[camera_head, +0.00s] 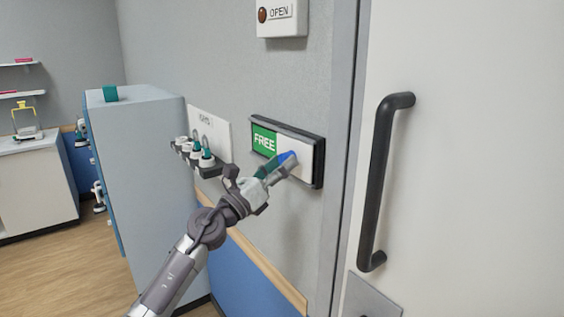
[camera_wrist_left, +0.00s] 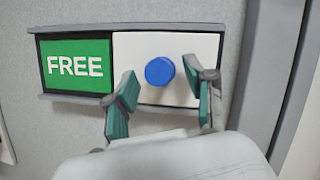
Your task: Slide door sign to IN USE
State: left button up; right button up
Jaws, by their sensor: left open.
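The door sign (camera_head: 317,150) is a dark-framed box on the grey wall, left of the door. Its green FREE panel (camera_head: 264,140) shows on the left, and a white slider plate (camera_head: 304,168) covers the right part. A blue round knob (camera_wrist_left: 160,71) stands on the white plate (camera_wrist_left: 205,47) in the left wrist view. My left gripper (camera_head: 280,164) is open in front of the plate. In the wrist view its fingers (camera_wrist_left: 160,92) are either side of and below the knob; I cannot tell whether they touch it. My right gripper is not in view.
The door (camera_head: 470,150) with a long dark handle (camera_head: 376,185) is close on the right. An OPEN indicator box (camera_head: 281,17) is above the sign. A key rack (camera_head: 208,165) and a grey-blue cabinet (camera_head: 145,190) are on the left.

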pick_arm(q)
jog(key=shift+w+d+r, duration=0.1)
jog(key=shift+w+d, duration=0.15)
jog(key=shift+d, duration=0.05)
grip_shut()
jog(key=shift+a, duration=0.1)
